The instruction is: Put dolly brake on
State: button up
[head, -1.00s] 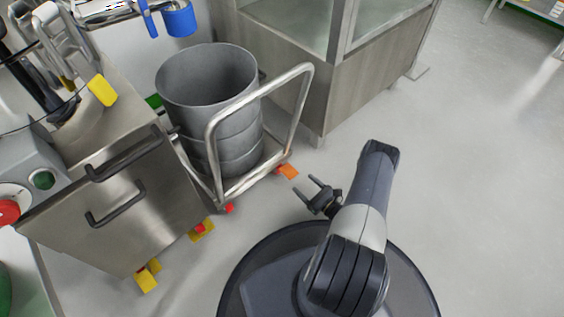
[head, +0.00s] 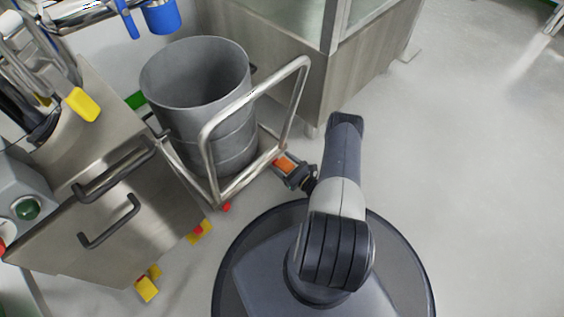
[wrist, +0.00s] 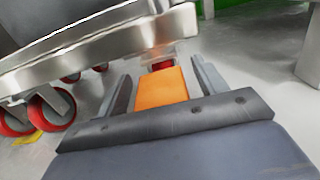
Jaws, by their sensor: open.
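The dolly (head: 236,187) is a low steel frame with a tall tube handle, and it carries a grey drum (head: 200,95). Its orange brake pedal (head: 284,164) sticks out at the near right corner, and it also shows in the wrist view (wrist: 162,88). My gripper (head: 284,167) is open at that corner. In the wrist view my open fingers (wrist: 160,88) stand on either side of the orange pedal, with a gap visible on both sides. A red caster part shows just behind the pedal; most of that wheel is hidden.
A steel cabinet (head: 115,205) with dark handles and yellow caster pedals stands left of the dolly. A glass-topped steel enclosure (head: 350,75) stands behind it. Red-rimmed casters (wrist: 48,110) show under the dolly frame. The floor at right (head: 470,170) is clear.

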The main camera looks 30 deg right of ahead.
jog(key=shift+c, duration=0.4)
jog(key=c, duration=0.9)
jog(key=shift+t, duration=0.5)
jog(key=o, duration=1)
jog(key=shift+g, duration=0.3)
